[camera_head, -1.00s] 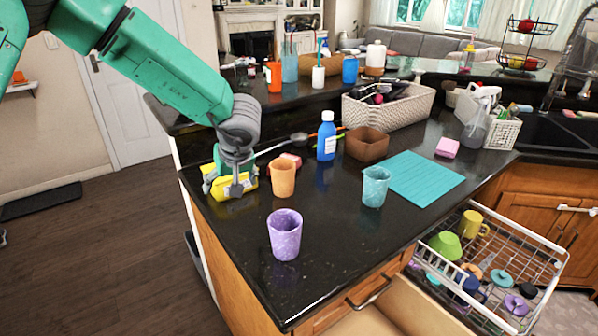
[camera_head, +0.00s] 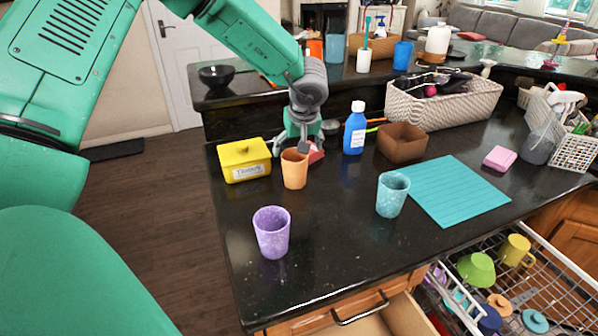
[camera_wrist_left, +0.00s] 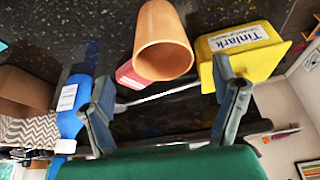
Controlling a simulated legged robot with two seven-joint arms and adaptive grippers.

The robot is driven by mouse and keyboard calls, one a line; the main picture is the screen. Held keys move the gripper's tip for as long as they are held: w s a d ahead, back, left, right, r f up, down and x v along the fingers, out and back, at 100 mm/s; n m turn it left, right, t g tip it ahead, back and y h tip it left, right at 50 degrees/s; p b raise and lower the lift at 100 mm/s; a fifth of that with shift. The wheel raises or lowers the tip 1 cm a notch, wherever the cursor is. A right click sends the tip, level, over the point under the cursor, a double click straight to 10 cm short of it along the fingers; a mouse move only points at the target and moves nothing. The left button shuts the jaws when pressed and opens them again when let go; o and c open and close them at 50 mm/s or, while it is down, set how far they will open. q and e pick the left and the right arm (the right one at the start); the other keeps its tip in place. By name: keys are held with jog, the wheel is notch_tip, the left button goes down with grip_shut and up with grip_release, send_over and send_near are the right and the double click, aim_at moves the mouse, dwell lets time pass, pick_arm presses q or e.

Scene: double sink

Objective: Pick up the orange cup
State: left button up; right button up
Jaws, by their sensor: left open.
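The orange cup (camera_head: 294,169) stands upright on the black counter, right of a yellow box (camera_head: 244,160). My left gripper (camera_head: 294,143) is just behind the cup in the head view, its fingers partly hidden by the cup. In the left wrist view, the two fingers of the left gripper (camera_wrist_left: 163,78) are spread with nothing between them. The orange cup (camera_wrist_left: 163,45) is ahead of the gap, apart from the fingers as far as I can tell. A red item (camera_wrist_left: 130,77) lies close beside the cup. My right gripper is not in view.
A blue bottle (camera_head: 355,130) and brown bowl (camera_head: 402,142) stand to the right. A purple cup (camera_head: 271,232) and a teal cup (camera_head: 392,194) stand nearer the front. A turquoise mat (camera_head: 458,192) lies right. The counter between the purple and orange cups is clear.

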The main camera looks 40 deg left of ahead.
aim_at(294, 155)
pick_arm(q)
jog(key=x, duration=0.3)
jog(key=shift+a, duration=0.25)
jog(key=shift+w+a+f, duration=0.1)
jog(key=shift+a+f, duration=0.2)
jog(key=shift+f, duration=0.2)
jog(key=x, duration=0.4)
jog(key=shift+w+d+f, duration=0.15)
jog(key=shift+d, duration=0.1)
jog(key=shift+a, duration=0.1)
jog(key=shift+a, duration=0.15)
jog(key=c, duration=1.2)
